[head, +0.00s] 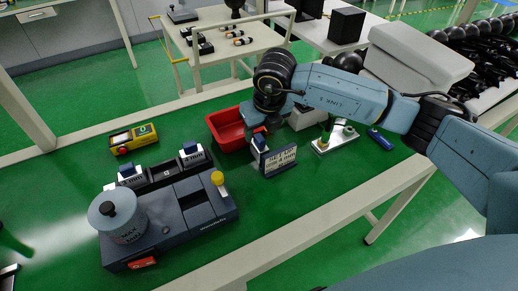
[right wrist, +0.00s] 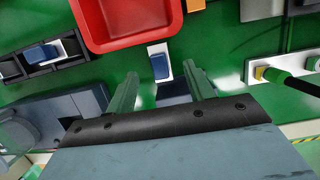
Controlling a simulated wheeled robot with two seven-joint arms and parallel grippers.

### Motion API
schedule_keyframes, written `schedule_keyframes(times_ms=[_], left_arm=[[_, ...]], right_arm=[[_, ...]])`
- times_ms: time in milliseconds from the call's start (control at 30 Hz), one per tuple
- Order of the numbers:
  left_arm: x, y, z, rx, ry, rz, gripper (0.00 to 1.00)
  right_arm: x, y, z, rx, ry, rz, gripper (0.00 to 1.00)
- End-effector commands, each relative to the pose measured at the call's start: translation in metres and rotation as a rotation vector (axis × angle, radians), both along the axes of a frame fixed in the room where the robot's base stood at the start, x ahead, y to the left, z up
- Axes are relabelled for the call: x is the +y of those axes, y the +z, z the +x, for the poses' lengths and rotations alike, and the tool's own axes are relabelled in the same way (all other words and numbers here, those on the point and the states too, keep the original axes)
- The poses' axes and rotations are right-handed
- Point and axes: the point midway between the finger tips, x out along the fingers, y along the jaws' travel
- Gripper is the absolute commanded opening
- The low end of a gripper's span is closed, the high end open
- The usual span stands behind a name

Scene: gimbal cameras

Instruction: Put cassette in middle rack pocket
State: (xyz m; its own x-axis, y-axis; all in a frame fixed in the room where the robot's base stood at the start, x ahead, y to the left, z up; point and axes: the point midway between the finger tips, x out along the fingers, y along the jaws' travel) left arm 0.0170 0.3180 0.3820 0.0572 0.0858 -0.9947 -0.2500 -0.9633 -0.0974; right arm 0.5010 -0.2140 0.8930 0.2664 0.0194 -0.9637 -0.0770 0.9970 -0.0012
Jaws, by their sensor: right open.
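A cassette with a blue top and white body (head: 260,143) stands by a dark panel with white markings (head: 281,161); it also shows in the right wrist view (right wrist: 160,63). My right gripper (head: 262,130) is above it, fingers apart. In the right wrist view the cassette lies just past and between the open fingertips (right wrist: 163,78), with no contact visible. The dark rack (head: 163,171) has a white-and-blue cassette in its left pocket (head: 130,175) and another in its right pocket (head: 191,153). The middle pocket looks dark and empty. My left gripper is not in view.
A red bin (head: 228,130) is close behind the gripper. A dark machine with a grey cylinder (head: 122,220) stands in front of the rack. A yellow meter (head: 134,139) lies behind the rack. A white fixture (head: 335,139) and blue object (head: 380,139) are at right.

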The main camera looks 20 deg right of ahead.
Motion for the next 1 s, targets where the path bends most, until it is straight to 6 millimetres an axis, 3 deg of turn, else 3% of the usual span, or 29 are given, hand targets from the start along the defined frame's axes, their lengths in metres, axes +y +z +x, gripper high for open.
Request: schedule_keyframes(times_ms=[233, 400, 600, 800, 1000], left_arm=[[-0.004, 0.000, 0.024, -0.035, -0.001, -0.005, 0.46], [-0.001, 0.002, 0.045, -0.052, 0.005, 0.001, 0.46], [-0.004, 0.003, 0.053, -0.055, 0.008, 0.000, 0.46], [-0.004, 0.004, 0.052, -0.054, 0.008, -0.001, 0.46], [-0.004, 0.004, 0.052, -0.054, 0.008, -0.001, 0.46]], right_arm=[[0.001, -0.019, 0.004, 0.001, 0.001, 0.001, 0.53], [0.002, -0.046, 0.008, 0.002, 0.000, 0.001, 0.53], [0.002, -0.063, 0.013, 0.000, 0.001, 0.001, 0.53], [0.002, -0.063, 0.014, -0.001, 0.001, 0.001, 0.53], [0.002, -0.063, 0.014, -0.001, 0.001, 0.001, 0.29]])
